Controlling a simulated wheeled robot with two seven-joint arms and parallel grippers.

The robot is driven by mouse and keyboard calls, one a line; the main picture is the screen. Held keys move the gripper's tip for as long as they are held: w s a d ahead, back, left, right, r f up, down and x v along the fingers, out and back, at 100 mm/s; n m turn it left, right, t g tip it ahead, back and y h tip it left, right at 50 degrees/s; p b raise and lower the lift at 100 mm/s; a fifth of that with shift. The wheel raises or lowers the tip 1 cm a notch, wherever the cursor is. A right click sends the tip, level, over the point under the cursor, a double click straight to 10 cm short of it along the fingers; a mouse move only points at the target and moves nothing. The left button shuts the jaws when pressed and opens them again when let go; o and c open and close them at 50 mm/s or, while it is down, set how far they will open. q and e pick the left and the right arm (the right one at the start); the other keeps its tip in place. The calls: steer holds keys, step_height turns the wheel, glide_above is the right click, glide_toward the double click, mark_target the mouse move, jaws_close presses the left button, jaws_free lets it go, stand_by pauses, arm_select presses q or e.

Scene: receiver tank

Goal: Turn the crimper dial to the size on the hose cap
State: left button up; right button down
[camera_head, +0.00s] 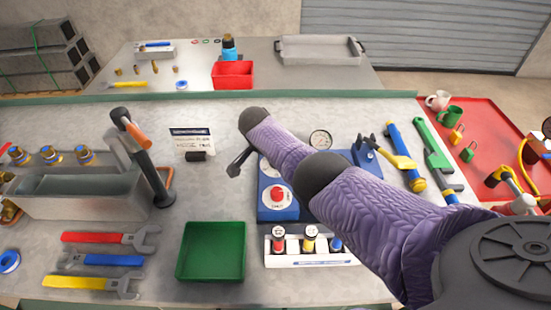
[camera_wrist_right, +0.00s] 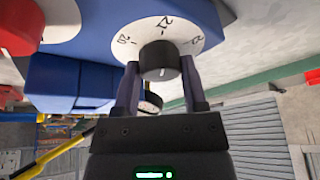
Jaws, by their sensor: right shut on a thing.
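The blue crimper (camera_head: 266,211) stands at the middle of the bench with a round red button (camera_head: 277,194) on a white plate. Its dial is a black knob (camera_wrist_right: 158,62) on a white numbered plate (camera_wrist_right: 163,28); the numbers are too blurred to read surely. My right gripper (camera_wrist_right: 158,78) is shut on the knob, one finger on each side. In the head view my purple right arm hides the dial. A white rack (camera_head: 312,260) in front holds a red-capped (camera_head: 279,242), a yellow-capped (camera_head: 308,242) and a blue-capped piece (camera_head: 336,244); their cap marks are unreadable. My left gripper is out of view.
A green tray (camera_head: 211,252) lies left of the rack. Wrenches (camera_head: 98,261) and a grey bin (camera_head: 75,200) are further left, with an orange-handled black lever (camera_head: 148,160). A gauge (camera_head: 320,139) stands behind my arm. Blue-and-yellow and green tools lie right.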

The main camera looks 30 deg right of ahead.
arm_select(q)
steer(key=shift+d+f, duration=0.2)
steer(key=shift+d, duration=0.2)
arm_select(e)
steer(key=shift+m, duration=0.3)
steer(key=shift+c, duration=0.7)
jaws_free()
arm_select(q)
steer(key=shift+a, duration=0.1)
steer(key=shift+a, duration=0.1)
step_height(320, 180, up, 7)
steer(key=p, duration=0.6)
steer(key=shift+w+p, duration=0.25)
steer(key=shift+p, duration=0.05)
arm_select(e)
steer(key=w+v, duration=0.1)
steer(key=v, duration=0.8)
steer(key=shift+s+a+r, duration=0.15)
steer(key=shift+s+r, duration=0.25)
steer(key=shift+r, duration=0.05)
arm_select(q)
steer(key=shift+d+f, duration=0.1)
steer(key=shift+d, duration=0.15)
